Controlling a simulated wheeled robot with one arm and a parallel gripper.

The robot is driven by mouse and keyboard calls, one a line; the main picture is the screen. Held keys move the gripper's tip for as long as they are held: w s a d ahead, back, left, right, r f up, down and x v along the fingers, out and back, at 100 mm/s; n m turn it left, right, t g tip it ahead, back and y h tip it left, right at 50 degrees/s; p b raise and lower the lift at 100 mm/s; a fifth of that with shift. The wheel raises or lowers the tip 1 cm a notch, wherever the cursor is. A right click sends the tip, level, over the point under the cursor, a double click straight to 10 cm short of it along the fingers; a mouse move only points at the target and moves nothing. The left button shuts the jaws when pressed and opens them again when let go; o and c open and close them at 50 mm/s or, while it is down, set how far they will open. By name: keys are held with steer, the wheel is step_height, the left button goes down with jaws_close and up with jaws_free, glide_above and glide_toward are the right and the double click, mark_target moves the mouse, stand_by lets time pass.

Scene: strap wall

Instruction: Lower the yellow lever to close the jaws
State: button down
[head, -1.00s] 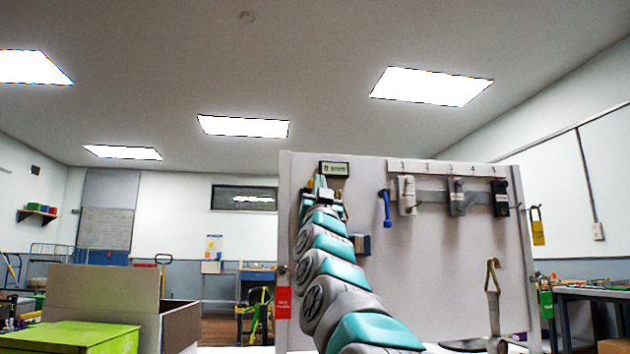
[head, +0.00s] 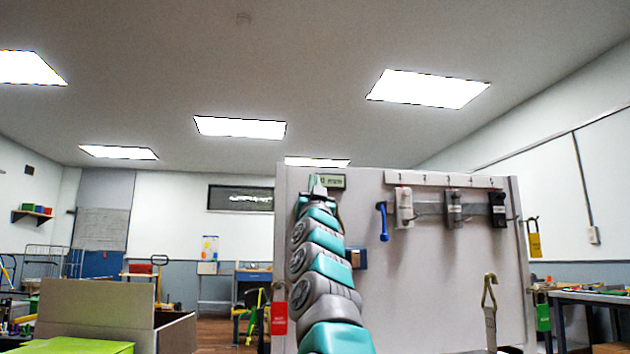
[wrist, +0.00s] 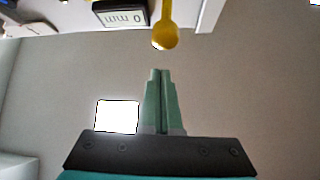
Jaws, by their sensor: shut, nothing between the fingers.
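The yellow lever (wrist: 165,34) hangs at the top centre of the wrist view, its rounded knob pointing toward my fingers. My gripper (wrist: 162,73) is shut and empty, its green fingertips just short of the knob with a small gap showing. In the head view my gripper (head: 318,184) is at the upper left of the upright panel (head: 440,265), and it hides the lever there. A small display (wrist: 122,14) beside the lever reads 0 mm, upside down in the wrist view. I cannot make out the jaws.
A blue-handled tool (head: 383,222) and several numbered buckles on a rail (head: 429,208) are on the panel to the right of my arm. A blue block (head: 358,259) sits close beside my arm. A hook with a strap (head: 490,310) stands at lower right.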

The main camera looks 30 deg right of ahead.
steer(key=shift+w+d+f+b, duration=0.1)
steer(key=shift+w+f+b, duration=0.3)
steer(key=shift+f+b, duration=0.15)
steer(key=shift+w+d+f+b, duration=0.1)
steer(key=shift+w+f+b, duration=0.35)
steer(key=shift+f, duration=0.2)
steer(key=shift+a+f, duration=0.1)
steer(key=shift+f+t, duration=0.2)
steer(key=shift+t, duration=0.1)
